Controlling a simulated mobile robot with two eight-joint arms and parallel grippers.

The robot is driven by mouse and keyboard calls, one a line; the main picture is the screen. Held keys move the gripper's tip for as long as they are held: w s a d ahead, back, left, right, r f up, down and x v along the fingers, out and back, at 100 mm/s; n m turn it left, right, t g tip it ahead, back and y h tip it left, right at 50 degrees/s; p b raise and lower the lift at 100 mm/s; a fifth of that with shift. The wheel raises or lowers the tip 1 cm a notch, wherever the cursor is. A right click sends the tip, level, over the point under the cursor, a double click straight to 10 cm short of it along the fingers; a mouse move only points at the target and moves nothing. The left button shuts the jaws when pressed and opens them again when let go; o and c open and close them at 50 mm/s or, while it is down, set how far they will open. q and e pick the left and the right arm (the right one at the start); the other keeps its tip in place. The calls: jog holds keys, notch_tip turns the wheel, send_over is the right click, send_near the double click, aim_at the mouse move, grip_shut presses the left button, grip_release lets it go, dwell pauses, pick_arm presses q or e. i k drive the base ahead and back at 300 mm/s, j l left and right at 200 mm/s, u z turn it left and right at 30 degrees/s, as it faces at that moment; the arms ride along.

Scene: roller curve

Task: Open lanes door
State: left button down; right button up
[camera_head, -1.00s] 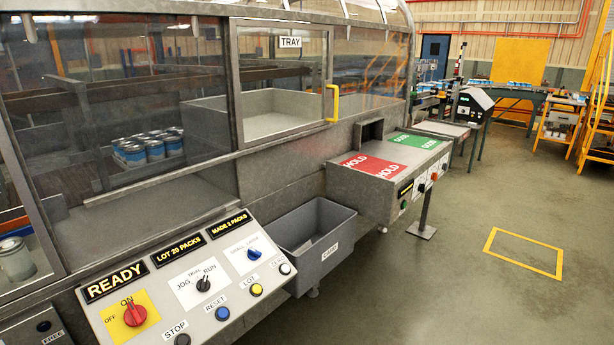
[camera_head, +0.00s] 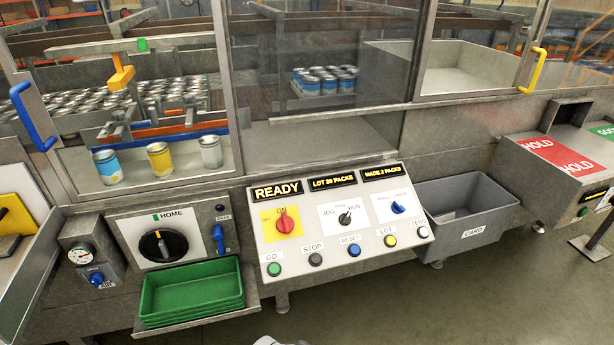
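A metal-framed clear door with a blue handle (camera_head: 32,117) is at the left of the machine; I read no label on it, so I cannot be sure it is the lanes door. It appears shut. Behind its pane are rows of many cans (camera_head: 75,108) and three single cans in front: blue (camera_head: 108,167), yellow (camera_head: 160,158) and plain silver (camera_head: 210,152). Another framed door with a yellow handle (camera_head: 533,70) is at the right. Neither gripper shows; a small pale piece at the bottom edge may be part of me.
A sloped control panel (camera_head: 300,252) reading READY juts out at the centre. Green trays (camera_head: 192,290) sit on a shelf below the HOME dial (camera_head: 163,245). A grey CARD bin (camera_head: 460,215) and a red HOLD surface (camera_head: 560,158) stand to the right.

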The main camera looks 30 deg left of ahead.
aim_at(29, 105)
jog(key=u, duration=2.15)
